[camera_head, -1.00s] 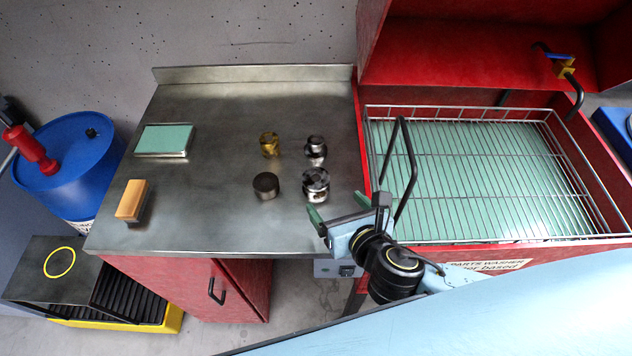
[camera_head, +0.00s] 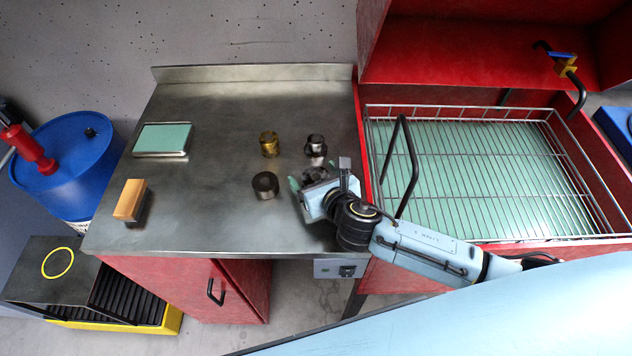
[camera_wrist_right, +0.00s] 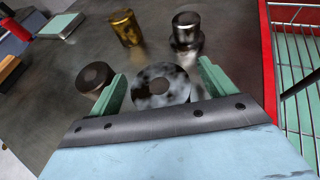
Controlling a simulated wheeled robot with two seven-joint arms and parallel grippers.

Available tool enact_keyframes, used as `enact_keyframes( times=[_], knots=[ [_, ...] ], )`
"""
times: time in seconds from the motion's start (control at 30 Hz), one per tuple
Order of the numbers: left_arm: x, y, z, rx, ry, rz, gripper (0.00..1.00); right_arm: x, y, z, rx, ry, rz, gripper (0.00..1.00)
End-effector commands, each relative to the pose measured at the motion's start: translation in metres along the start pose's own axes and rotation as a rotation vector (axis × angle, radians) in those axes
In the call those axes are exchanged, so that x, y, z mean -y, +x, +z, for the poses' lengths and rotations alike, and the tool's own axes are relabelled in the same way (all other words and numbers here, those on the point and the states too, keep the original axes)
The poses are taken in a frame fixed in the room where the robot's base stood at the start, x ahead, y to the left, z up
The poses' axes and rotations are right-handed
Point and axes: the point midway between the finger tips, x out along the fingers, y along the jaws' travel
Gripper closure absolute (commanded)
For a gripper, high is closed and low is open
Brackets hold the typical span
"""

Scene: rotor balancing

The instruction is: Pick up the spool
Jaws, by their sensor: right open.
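A mottled, shiny metal part (camera_wrist_right: 160,88) with a round top and a dark centre hole lies between the fingers of my right gripper (camera_wrist_right: 162,72) in the right wrist view. The gripper is open around it; I cannot tell whether it touches. In the head view my right gripper (camera_head: 309,180) covers much of this part (camera_head: 315,173). Another shiny metal part (camera_head: 315,145), with a narrower waist, stands just behind it and also shows in the wrist view (camera_wrist_right: 187,32). I cannot tell for certain which of the two is the spool. My left gripper is out of view.
A brass cylinder (camera_head: 269,144) and a dark cylinder (camera_head: 265,185) stand left on the steel bench (camera_head: 205,200); the dark one is close outside one finger. A wire basket (camera_head: 480,180) with a black handle is at right. A brush (camera_head: 131,200) and green pad (camera_head: 163,139) lie left.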

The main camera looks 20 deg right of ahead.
Motion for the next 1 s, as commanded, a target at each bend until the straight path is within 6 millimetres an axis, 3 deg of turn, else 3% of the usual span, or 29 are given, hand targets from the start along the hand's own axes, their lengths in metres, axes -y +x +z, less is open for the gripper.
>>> enact_keyframes(
  times=[0.1,0.37,0.77,1.0],
  knots=[
    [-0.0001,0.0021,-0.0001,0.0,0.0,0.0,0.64,-0.0006,0.011,-0.0006,-0.001,0.002,0.0,0.17],
    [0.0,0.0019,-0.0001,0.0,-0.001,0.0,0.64,-0.0003,0.0127,-0.0003,-0.001,0.001,0.0,0.17],
    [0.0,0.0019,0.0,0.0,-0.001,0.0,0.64,-0.0003,0.0124,-0.0005,-0.001,0.002,0.0,0.69],
    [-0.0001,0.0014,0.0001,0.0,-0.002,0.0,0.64,-0.0004,0.012,0.0014,0.001,0.002,0.001,0.72]
  ],
)
